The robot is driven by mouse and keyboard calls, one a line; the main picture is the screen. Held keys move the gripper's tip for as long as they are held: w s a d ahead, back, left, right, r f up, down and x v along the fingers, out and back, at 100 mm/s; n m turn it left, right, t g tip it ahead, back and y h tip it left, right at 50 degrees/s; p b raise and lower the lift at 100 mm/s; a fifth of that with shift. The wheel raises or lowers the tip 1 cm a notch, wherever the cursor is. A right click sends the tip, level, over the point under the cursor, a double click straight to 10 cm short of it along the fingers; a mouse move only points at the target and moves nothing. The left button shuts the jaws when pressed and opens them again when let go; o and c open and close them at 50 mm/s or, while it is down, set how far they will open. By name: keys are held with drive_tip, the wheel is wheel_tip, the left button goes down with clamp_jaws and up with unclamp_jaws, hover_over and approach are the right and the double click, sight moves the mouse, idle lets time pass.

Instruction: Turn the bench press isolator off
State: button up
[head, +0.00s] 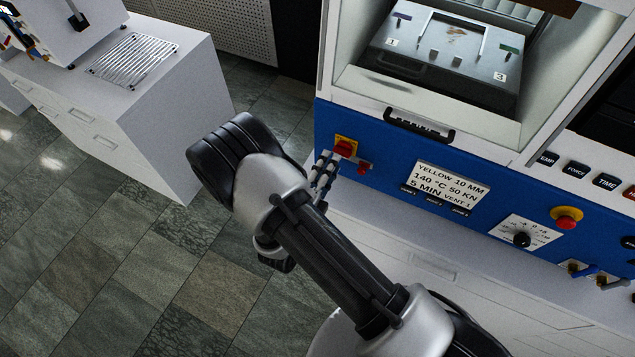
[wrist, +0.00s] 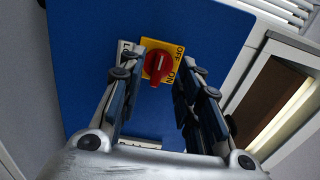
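The isolator is a red rotary knob (wrist: 157,64) on a yellow plate (wrist: 177,60) marked OFF and ON, fixed to the blue panel. In the head view the isolator (head: 345,146) sits at the panel's left end. In the wrist view OFF is at the plate's upper right and ON at its lower right. I cannot tell for sure which mark the knob points to. My gripper (wrist: 158,80) is open, its fingers on either side of the knob with gaps; no contact shows. In the head view my gripper (head: 322,178) is beside the panel, partly hidden by my arm.
A black handle (head: 418,125) juts out above. A white cabinet (head: 160,110) stands left; the floor between is clear.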

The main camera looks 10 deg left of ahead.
drive_tip(key=v, duration=0.8)
drive_tip(key=shift+s, duration=0.35)
drive_tip(key=shift+a, duration=0.1)
drive_tip(key=s+d+r+m+g+h+b, duration=0.1)
drive_tip(key=s+d+r+m+g+h, duration=0.15)
drive_tip(key=d+r+m+g, duration=0.85)
drive_tip(key=s+d+r+m+g+h+b, duration=0.1)
drive_tip(key=s+d+r+m+g+h, duration=0.25)
drive_tip(key=d+m, duration=0.85)
drive_tip(key=s+a+r+m+t+y+b, duration=0.1)
drive_tip(key=s+r+m+y, duration=0.3)
drive_tip(key=m, duration=0.9)
drive_tip(key=s+a+r+m+t+y, duration=0.1)
drive_tip(key=s+r+m+y, duration=0.3)
drive_tip(key=m, duration=1)
drive_tip(key=a+r+y, duration=0.1)
drive_tip(key=r+y, duration=0.1)
drive_tip(key=y, duration=0.2)
drive_tip(key=shift+s+b, duration=0.2)
drive_tip(key=shift+b, duration=0.15)
